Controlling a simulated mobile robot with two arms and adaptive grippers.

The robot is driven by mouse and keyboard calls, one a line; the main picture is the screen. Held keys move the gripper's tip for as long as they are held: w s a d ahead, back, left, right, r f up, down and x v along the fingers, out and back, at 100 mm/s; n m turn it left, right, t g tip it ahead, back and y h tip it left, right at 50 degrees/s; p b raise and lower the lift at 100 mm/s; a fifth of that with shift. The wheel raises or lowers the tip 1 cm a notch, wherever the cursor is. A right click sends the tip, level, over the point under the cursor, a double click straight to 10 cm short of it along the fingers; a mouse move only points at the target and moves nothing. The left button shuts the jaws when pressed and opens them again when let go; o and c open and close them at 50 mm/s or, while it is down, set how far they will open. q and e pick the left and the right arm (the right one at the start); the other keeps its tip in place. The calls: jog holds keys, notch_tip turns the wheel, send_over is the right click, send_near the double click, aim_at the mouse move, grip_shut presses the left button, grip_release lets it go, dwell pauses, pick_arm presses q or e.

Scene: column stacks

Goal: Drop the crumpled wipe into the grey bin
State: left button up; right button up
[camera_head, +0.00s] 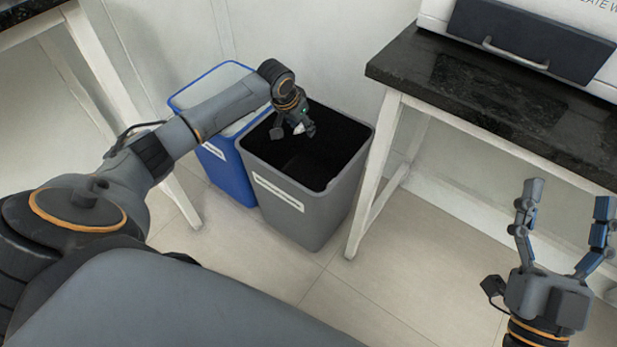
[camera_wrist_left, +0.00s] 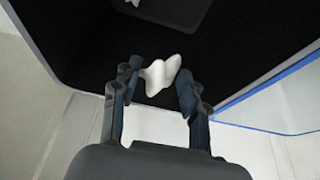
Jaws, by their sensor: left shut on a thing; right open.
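The grey bin (camera_head: 300,210) stands on the floor with its dark inside open to above. My left gripper (camera_head: 297,131) is over the bin's opening, pointing down. It is shut on the crumpled wipe (camera_head: 299,128), a small white lump. In the left wrist view the wipe (camera_wrist_left: 160,75) sits between the two fingers (camera_wrist_left: 155,88), with the bin's black inside behind it. My right gripper (camera_head: 566,225) is open and empty at the lower right of the head view, well away from the bin.
A blue bin (camera_head: 228,172) with a pale top stands against the grey bin's left side. A black-topped table (camera_head: 480,85) with white legs is to the right, bearing a white machine with a dark drawer (camera_head: 530,42). Tiled floor (camera_head: 390,270) in front is clear.

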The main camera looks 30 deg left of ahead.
pick_arm(q)
jog(key=shift+f+b, duration=0.45)
jog(key=shift+f, duration=0.05)
pick_arm(e)
jog(key=shift+s+d+r+t+y, duration=0.15)
jog(key=shift+s+r+t+y, duration=0.2)
jog(key=shift+s+r+t, duration=0.55)
jog(key=shift+s+d+r+t+y, duration=0.1)
jog(key=shift+s+r+t+y, duration=0.25)
jog(key=shift+s+r+t, duration=0.5)
jog(key=shift+s+r, duration=0.1)
jog(key=shift+r, duration=0.05)
pick_arm(q)
jog(key=o, duration=0.8)
jog(key=v, duration=1.2)
